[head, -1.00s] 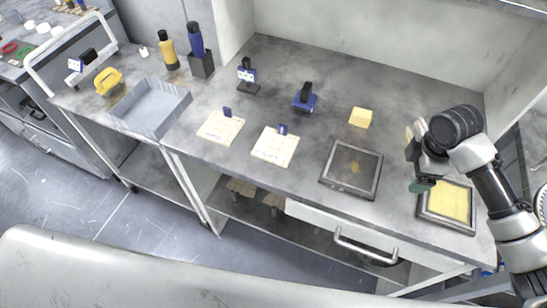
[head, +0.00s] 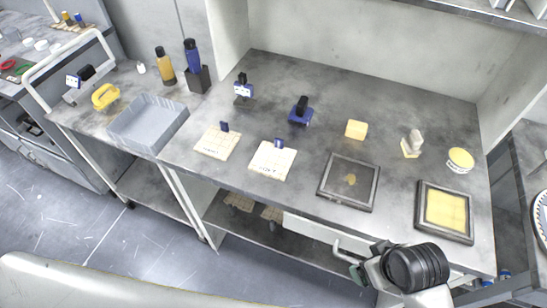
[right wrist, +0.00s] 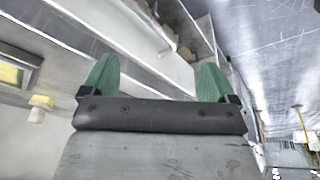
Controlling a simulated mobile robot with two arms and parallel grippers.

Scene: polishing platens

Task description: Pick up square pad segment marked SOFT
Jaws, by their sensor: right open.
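Two cream square pad segments with a grid pattern lie flat on the grey bench, the left one (head: 215,145) and the right one (head: 270,164). Each has a small dark blue tab at its back edge and dark lettering near its front. The lettering is too small for me to tell surely which reads SOFT. My right gripper (head: 356,270) is at the bench's front edge by the drawer handle, right of and nearer than both pads. In the right wrist view its green fingers (right wrist: 158,82) are apart with nothing between them. My left gripper is out of view.
A dark-framed plate (head: 347,196) and a yellow-filled frame (head: 426,228) lie right of the pads. Behind stand a blue-based handled tool (head: 301,118), a yellow block (head: 356,130) and a yellow-topped tub (head: 459,163). A grey tray (head: 133,146) is left. The drawer handle (head: 340,252) juts out in front.

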